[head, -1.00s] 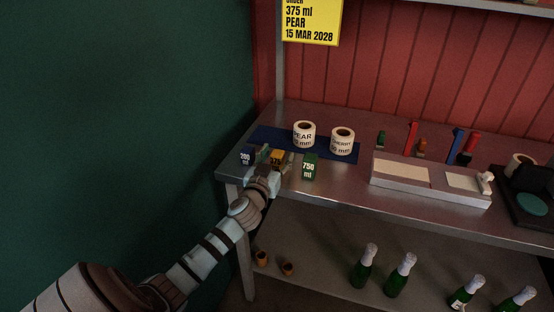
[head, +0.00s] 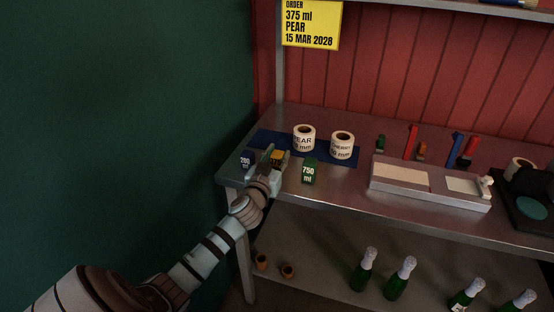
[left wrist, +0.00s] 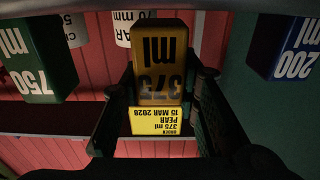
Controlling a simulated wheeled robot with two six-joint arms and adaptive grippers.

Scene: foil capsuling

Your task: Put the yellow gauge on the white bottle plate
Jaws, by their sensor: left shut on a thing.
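The yellow gauge (head: 278,155), a small block, is at the left end of the bench, in my left gripper (head: 272,157). In the left wrist view the gauge (left wrist: 160,62) reads "375 ml" upside down and stands between the two dark fingers (left wrist: 158,115). My left gripper is shut on it. Whether the gauge clears the bench is hard to tell. A grey station (head: 430,191) to the right bears two pale plates, a larger left one (head: 401,171) and a smaller right one (head: 462,182); which is the bottle plate is unclear. My right gripper is out of view.
A blue 200 ml gauge (head: 246,160) and a green 750 ml gauge (head: 310,172) flank my left gripper. The pear roll (head: 304,138) and another roll (head: 342,144) stand behind on a blue mat. Green bottles (head: 400,278) stand on the lower shelf.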

